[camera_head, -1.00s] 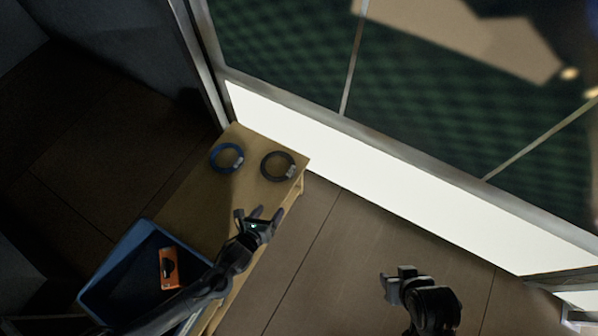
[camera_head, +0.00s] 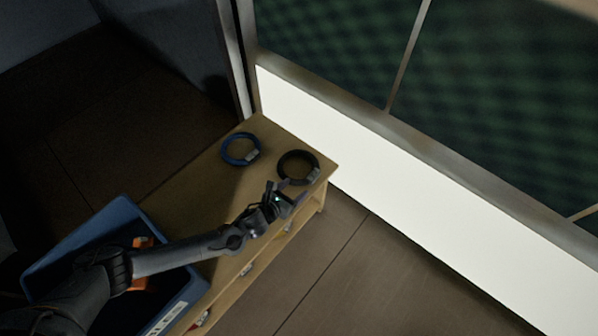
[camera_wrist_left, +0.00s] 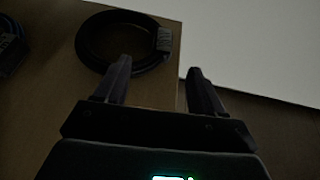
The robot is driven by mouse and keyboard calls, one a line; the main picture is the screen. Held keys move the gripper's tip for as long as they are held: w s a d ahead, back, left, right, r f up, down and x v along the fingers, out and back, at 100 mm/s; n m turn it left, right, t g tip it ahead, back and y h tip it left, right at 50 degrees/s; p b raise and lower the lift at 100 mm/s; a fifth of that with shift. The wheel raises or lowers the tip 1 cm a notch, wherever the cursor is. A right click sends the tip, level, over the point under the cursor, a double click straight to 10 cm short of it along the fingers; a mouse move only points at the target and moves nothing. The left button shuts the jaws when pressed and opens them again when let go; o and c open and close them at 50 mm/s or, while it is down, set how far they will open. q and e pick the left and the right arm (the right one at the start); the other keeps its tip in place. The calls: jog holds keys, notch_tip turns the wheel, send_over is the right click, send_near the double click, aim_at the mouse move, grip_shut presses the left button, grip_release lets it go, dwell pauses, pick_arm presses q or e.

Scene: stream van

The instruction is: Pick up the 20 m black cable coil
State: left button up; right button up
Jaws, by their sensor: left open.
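The black cable coil (camera_head: 283,158) lies flat near the far right corner of the wooden bench top, with a grey tag on its right side. My left gripper (camera_head: 285,188) is open and empty just in front of the coil, and its fingers overlap the coil's near edge in the head view. In the left wrist view, the black coil (camera_wrist_left: 84,47) lies ahead, with its tag at the right. The left fingertips (camera_wrist_left: 158,70) show there, the left one over the coil's near rim and the right one past the bench edge. My right gripper is out of view.
A blue cable coil (camera_head: 226,151) lies left of the black one. A blue crate (camera_head: 62,243) with an orange item (camera_head: 141,285) stands at the bench's near end, partly behind my arm. A white wall panel (camera_head: 400,175) borders the bench's far end. The bench's middle is clear.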

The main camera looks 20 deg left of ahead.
aim_at(311, 176)
pick_arm(q)
jog(key=b+x, duration=0.1)
jog(key=x, duration=0.3)
jog(key=shift+w+d+f+b, duration=0.1)
jog(key=shift+w+b, duration=0.1)
jog(key=shift+b, duration=0.2)
jog(key=shift+w+d+f+b, duration=0.15)
jog(key=shift+w+f+b, duration=0.15)
jog(key=shift+w+b, duration=0.3)
jog(key=b+x, duration=0.2)
jog(key=shift+w+d+f, duration=0.15)
jog(key=shift+w+d, duration=0.05)
jog(key=shift+w, duration=0.15)
jog(key=shift+w+d+b, duration=0.15)
jog(key=shift+w+b, duration=0.2)
jog(key=shift+w, duration=0.1)
jog(key=shift+c, duration=0.3)
jog(key=shift+c, duration=1.1)
jog(key=c, duration=1)
grip_shut()
